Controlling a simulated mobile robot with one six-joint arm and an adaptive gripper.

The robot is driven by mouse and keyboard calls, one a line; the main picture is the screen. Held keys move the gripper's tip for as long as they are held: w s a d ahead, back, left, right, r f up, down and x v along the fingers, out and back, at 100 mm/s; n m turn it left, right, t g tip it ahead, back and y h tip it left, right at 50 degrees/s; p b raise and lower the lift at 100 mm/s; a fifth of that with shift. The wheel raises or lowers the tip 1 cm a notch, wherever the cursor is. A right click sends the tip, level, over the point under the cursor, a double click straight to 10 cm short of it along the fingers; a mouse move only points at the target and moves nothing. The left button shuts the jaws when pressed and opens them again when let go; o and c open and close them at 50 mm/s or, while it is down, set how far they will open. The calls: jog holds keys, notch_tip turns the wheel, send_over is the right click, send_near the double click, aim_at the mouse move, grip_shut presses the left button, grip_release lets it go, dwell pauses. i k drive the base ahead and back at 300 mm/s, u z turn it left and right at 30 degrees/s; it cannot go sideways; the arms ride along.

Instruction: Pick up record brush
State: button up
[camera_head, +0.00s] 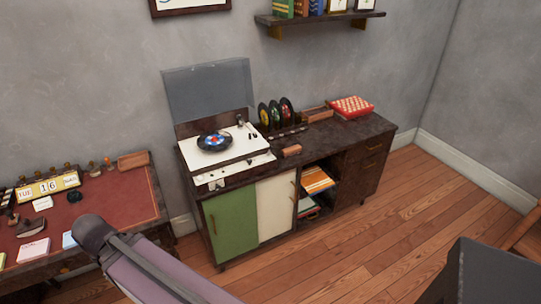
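A small brown wooden block, which looks like the record brush (291,151), lies on top of the dark record cabinet (350,133). It is near the cabinet's front edge, just right of the white turntable (243,151). Nothing touches it from above. Its bristles or pad cannot be made out. My gripper is not in view.
The turntable's clear lid (208,90) is raised. Upright records (275,112), a wooden box (317,113) and a red checkered box (351,106) stand behind and right of the block. A red-topped desk (100,205) is at left. Wooden floor (385,225) in front is open.

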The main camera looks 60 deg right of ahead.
aim_at(295, 150)
jog(key=u, duration=0.25)
jog(key=k, duration=0.9)
jog(key=z, duration=2.05)
jog(key=i, duration=0.7)
jog(key=u, duration=0.15)
